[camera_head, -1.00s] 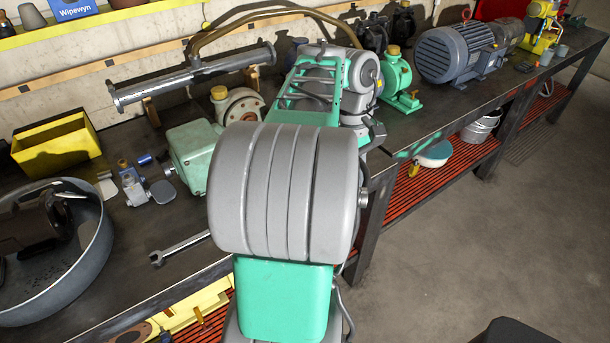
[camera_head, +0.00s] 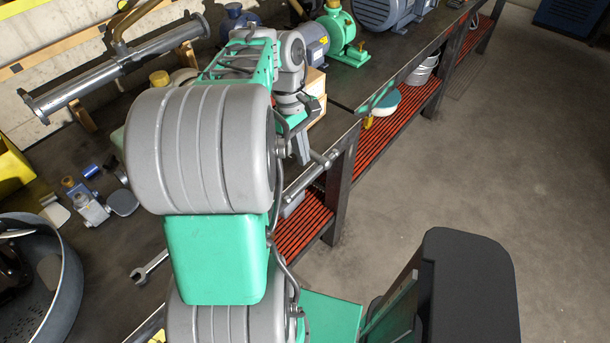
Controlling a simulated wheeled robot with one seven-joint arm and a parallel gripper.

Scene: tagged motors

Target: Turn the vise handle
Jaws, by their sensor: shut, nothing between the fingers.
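The vise handle (camera_head: 312,177) shows as a slanting grey metal bar with a rounded end, past the front edge of the bench, right of my big grey arm link. The rest of the vise is hidden behind my arm. My gripper (camera_head: 301,150) points down just above and beside the bar, close to its upper end. Its fingers look shut and hold nothing. I cannot tell whether they touch the bar.
The workbench (camera_head: 400,58) runs to the upper right, with a green pump (camera_head: 340,35) behind my wrist. Red slatted shelf (camera_head: 310,217) is below; the floor at right is clear.

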